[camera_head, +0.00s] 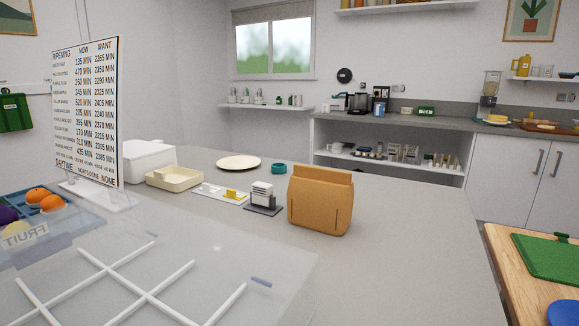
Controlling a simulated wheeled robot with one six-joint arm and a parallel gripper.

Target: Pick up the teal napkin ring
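The teal napkin ring (279,168) sits on the grey counter, toward its far side. It lies just right of a cream round plate (238,162) and behind the left part of an orange-brown bag-like holder (320,200). A small gap of counter shows between the ring and the plate. The ring looks small from here and its opening is hard to make out. My gripper is not in view.
A ripening sign (88,112), a translucent lid with white bars (170,270) and a fruit tray (60,225) fill the left foreground. The counter right of the holder is clear.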

